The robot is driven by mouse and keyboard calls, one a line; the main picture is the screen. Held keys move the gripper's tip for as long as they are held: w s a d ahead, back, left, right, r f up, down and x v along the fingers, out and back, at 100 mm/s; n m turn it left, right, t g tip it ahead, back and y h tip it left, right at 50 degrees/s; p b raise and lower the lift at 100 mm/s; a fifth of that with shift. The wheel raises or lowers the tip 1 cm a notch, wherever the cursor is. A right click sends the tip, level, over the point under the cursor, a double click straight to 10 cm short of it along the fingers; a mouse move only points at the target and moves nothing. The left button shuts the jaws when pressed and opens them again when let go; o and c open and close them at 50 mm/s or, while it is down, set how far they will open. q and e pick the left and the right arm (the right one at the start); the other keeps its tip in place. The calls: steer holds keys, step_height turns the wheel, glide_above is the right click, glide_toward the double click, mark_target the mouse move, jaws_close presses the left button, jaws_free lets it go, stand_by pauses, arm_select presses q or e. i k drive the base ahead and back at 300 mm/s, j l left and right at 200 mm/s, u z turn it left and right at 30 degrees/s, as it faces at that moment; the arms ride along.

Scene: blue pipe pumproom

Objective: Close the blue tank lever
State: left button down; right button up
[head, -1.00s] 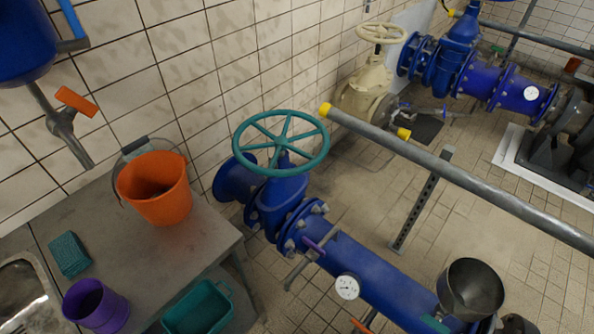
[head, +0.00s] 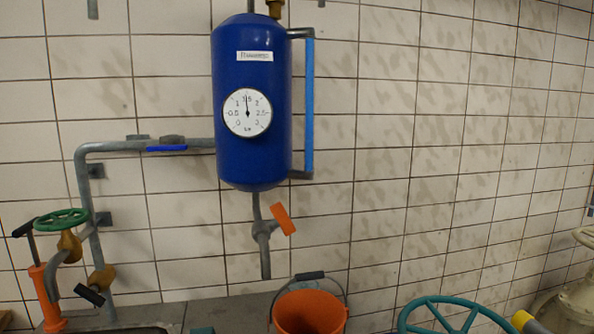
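The blue tank (head: 228,160) hangs on the tiled wall in the upper middle of the head view, with a round white gauge (head: 247,113) on its front. An orange lever (head: 283,219) sits on the valve (head: 264,230) of the pipe under the tank; the lever is tilted, its top leaning left. A blue lever (head: 167,148) lies level along the grey pipe (head: 110,147) that enters the tank's left side. Neither of my grippers is in view, and nothing touches either lever.
An orange bucket (head: 310,312) stands below and right of the orange lever, on the grey table (head: 225,311). A teal handwheel (head: 452,303) is at the bottom right. At left are a green handwheel (head: 62,219) and an orange hand pump (head: 46,298).

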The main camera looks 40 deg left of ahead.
mark_target(168, 147)
steer(key=j+u, duration=0.1)
steer(key=u, duration=1.9)
